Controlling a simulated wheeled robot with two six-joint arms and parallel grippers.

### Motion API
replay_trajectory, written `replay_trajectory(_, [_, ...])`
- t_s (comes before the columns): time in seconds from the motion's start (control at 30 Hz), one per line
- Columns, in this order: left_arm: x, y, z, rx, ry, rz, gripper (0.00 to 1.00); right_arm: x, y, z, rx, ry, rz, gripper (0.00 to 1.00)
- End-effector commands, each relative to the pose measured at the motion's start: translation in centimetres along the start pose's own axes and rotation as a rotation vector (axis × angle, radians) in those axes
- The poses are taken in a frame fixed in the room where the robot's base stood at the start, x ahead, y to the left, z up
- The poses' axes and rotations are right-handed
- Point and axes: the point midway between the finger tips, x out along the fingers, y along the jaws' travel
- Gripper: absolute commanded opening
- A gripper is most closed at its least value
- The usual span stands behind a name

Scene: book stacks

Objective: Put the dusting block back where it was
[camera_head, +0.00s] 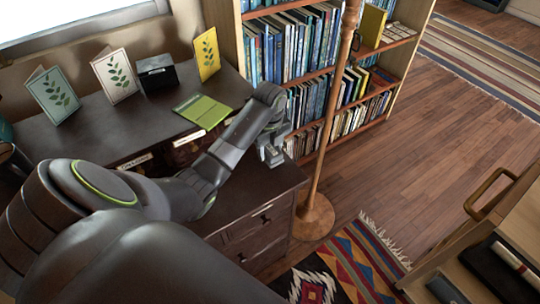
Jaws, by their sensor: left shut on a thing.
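My left arm comes in from the lower left and reaches over the dark wooden desk. My left gripper (271,158) points down at the desk's right end, above its lower front surface (262,180). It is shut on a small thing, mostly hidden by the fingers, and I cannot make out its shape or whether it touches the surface. I cannot pick out the dusting block for certain anywhere in view. My right gripper is not in view.
Several leaf-print cards, a black box (157,73) and a green booklet (203,110) are on the desk's upper level. A wooden pole (327,130) on a round base stands close right of the gripper. A bookcase (240,45) stands behind; a wooden cart (521,208) is at right.

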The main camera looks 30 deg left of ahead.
Motion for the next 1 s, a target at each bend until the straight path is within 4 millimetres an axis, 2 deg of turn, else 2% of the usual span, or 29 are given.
replay_trajectory(0.03, [0.9, 0.1, -0.1, 0.0, 0.004, 0.004, 0.27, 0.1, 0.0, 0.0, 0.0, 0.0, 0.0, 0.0])
replay_trajectory(0.13, [2.2, 0.0, -0.1, 0.0, 0.003, 0.002, 0.27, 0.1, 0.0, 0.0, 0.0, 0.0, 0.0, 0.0])
replay_trajectory(0.5, [2.7, 0.0, 0.0, 0.0, 0.001, 0.001, 0.27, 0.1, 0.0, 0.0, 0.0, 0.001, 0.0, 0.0])
replay_trajectory(0.53, [2.7, 0.0, 0.0, 0.0, 0.001, 0.001, 0.46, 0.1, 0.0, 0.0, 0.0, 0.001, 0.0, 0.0])
replay_trajectory(0.7, [2.7, 0.0, 0.0, 0.0, 0.001, 0.001, 0.67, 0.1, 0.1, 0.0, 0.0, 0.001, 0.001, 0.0])
replay_trajectory(1.0, [2.5, 0.0, 0.0, 0.0, 0.001, 0.0, 0.67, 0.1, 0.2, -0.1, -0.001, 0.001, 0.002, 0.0])
